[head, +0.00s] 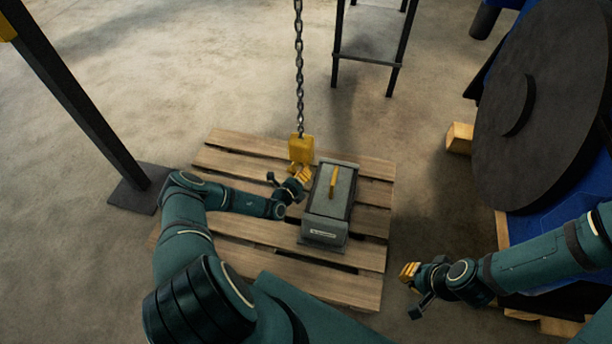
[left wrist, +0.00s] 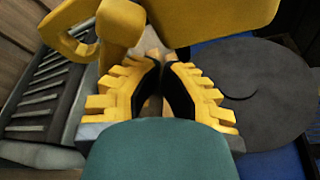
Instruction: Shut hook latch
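The yellow hook block (head: 301,148) hangs on a chain above the pallet, and its hook is mostly hidden by my left gripper in the head view. In the left wrist view the block (left wrist: 222,20) fills the top, with the curved yellow hook (left wrist: 68,42) at upper left; I cannot make out the latch's position. My left gripper (left wrist: 162,65) is just below the block, its fingertips almost together with nothing seen between them. I cannot tell whether it touches the hook. My right gripper (head: 408,271) is off the pallet's right side, apart from the hook; its finger opening is unclear.
A grey box (head: 325,207) with a yellow handle (head: 333,181) on top sits on the wooden pallet (head: 345,287), right beside my left gripper. A large dark disc on a blue engine (head: 540,105) stands at right. A stand (head: 372,40) is behind, a black post (head: 85,105) at left.

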